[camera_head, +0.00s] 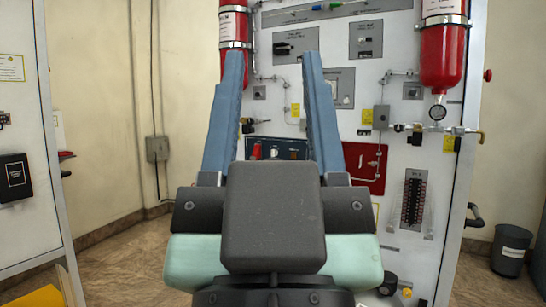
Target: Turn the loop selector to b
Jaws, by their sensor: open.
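My gripper (272,56) fills the lower middle of the view, its two long blue fingers spread apart and pointing up at the trainer panel. It is open and nothing shows between the fingers except the panel behind. The white trainer panel (415,160) stands upright ahead, carrying several small plates with switches and knobs. A grey plate (340,76) with a knob shows partly behind the right finger. Two other plates, one at upper left (296,46) and one at upper right (366,40), carry small controls. The labels are too small to read, so I cannot tell which control is the loop selector.
Red cylinders hang at the panel's upper left (234,40) and upper right (442,55), with a gauge (438,113) and piping below the right one. A dark handle (475,215) sticks out at the panel's right edge. A bin (511,250) stands on the floor at right.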

